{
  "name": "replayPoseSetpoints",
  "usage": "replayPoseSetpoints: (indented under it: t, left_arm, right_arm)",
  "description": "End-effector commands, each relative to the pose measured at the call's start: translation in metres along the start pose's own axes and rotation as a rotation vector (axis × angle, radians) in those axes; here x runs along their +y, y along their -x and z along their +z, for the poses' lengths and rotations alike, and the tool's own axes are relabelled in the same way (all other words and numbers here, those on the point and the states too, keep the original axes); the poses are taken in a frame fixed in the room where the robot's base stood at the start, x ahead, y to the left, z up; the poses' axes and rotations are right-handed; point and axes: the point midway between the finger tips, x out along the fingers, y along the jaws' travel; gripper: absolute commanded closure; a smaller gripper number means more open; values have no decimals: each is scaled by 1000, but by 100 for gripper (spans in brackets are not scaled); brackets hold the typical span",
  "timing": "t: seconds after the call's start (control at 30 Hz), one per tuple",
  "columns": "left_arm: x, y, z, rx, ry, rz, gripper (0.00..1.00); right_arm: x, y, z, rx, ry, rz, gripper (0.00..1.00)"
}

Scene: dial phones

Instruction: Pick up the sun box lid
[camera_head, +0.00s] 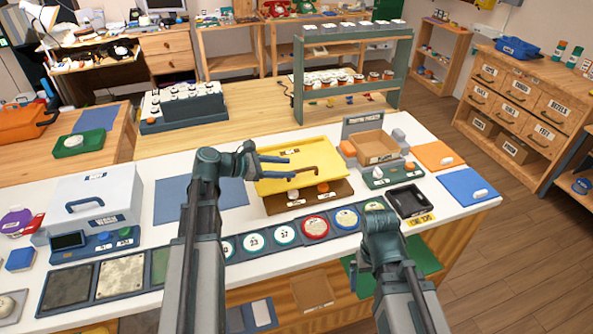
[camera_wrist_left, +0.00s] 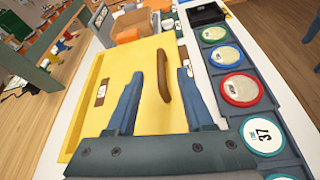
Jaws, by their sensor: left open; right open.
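In the left wrist view the handle (camera_wrist_left: 163,78) appears between the two fingertips, without visible contact. My right gripper (camera_head: 377,208) is open and empty over the table's front edge, right of the lid.
A row of round numbered discs (camera_head: 315,227) runs along the table front. A cardboard box (camera_head: 376,146) and black tray (camera_head: 408,200) stand right; a white box (camera_head: 93,200) stands left.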

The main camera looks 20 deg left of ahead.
Motion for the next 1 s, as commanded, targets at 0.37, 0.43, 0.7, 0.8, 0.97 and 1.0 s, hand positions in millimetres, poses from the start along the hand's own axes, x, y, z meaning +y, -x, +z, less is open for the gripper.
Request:
replayPoseSetpoints:
  t: [0.37,0.43,0.7,0.8,0.97,1.0]
  left_arm:
    - [0,-27,0,1,-1,-1,48]
    - [0,-27,0,1,-1,-1,48]
    - [-2,-55,-6,1,-2,-3,48]
    - [-2,-70,-6,1,-2,-3,48]
    - [-1,-79,-4,1,-1,0,48]
    - [-1,-79,-3,1,-1,0,48]
  right_arm:
    - [-1,-10,-1,0,0,0,0]
    - [-1,-10,-1,0,0,0,0]
    - [-2,-26,-2,0,0,0,0]
    - [-3,-31,-2,0,0,0,0]
    - [-3,-33,-2,0,1,0,0]
    - [-3,-32,-2,0,1,0,0]
